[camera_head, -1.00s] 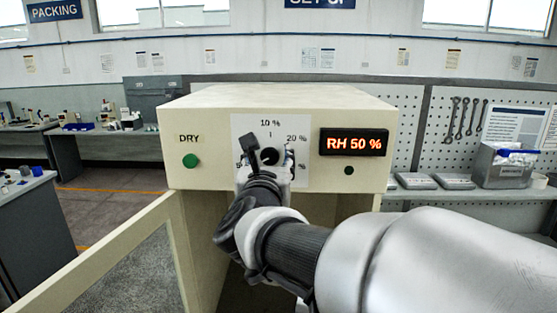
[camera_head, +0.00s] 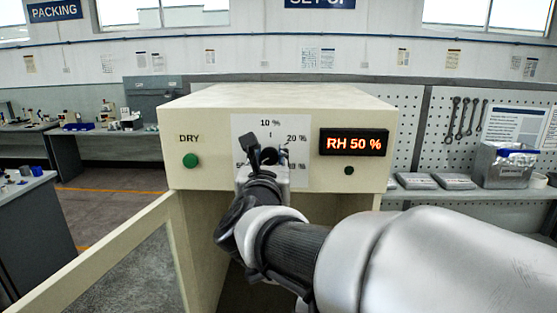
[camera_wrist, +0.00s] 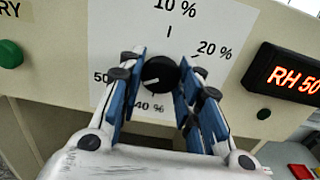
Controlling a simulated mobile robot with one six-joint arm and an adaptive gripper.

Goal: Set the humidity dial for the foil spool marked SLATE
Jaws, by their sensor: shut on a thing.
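The humidity dial (camera_wrist: 157,70) is a round black knob on a white scale plate (camera_wrist: 112,35) of the cream cabinet. In the wrist view its white mark points to the lower left, between the 50 and 40 % labels. The 10 % and 20 % labels show clearly; a finger hides the label at the right. My gripper (camera_wrist: 162,76) is shut on the dial, one blue finger pad on each side. In the head view my gripper (camera_head: 270,165) partly covers the dial. The red display (camera_head: 354,142) reads RH 50 %. No spool marked SLATE is in view.
A green button (camera_head: 190,160) under the label DRY sits left of the scale. A small dark round part (camera_head: 348,171) is below the display. The cabinet's door (camera_head: 120,255) stands open at the lower left. A bench with a metal box (camera_head: 503,165) is at the right.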

